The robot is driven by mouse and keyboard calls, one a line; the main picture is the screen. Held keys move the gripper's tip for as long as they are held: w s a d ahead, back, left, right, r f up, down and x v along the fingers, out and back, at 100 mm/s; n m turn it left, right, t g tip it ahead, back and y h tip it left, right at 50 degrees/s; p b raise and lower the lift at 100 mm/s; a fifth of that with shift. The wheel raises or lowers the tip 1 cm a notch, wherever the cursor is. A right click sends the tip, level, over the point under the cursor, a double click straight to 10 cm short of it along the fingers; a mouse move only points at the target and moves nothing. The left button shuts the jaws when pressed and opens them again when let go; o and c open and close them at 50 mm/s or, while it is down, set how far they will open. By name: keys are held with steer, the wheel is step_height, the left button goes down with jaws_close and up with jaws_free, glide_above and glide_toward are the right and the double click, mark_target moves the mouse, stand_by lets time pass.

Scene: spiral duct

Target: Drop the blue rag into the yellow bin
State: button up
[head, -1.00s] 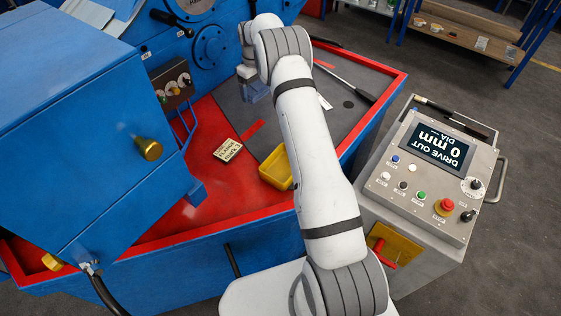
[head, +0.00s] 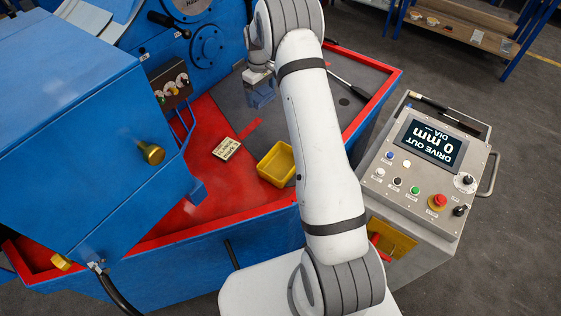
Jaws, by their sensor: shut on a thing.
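The yellow bin (head: 266,176) is a small open tray on the machine bed, just left of my forearm. My gripper (head: 258,80) is partly hidden by my own wrist, beyond the bin and over the grey part of the bed. It is shut on the blue rag (head: 262,97), a small greyish-blue piece hanging below the fingers. The rag is apart from the bin, toward the top of the picture.
A small lettered sign (head: 226,148) lies on the red bed left of the bin. A blue machine housing (head: 80,130) stands at left. A long dark-handled tool (head: 350,88) lies on the grey mat. A control console (head: 420,165) stands at right.

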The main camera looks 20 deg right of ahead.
steer(key=s+r+p, duration=0.3)
steer(key=s, duration=0.8)
steer(key=s+r+p, duration=0.3)
steer(key=s, duration=0.8)
step_height(320, 180, down, 6)
steer(key=b, duration=0.3)
steer(key=shift+s+d+f, duration=0.25)
steer(key=shift+s+d, duration=0.15)
steer(key=o, duration=0.8)
step_height(320, 180, up, 8)
steer(key=b, duration=0.2)
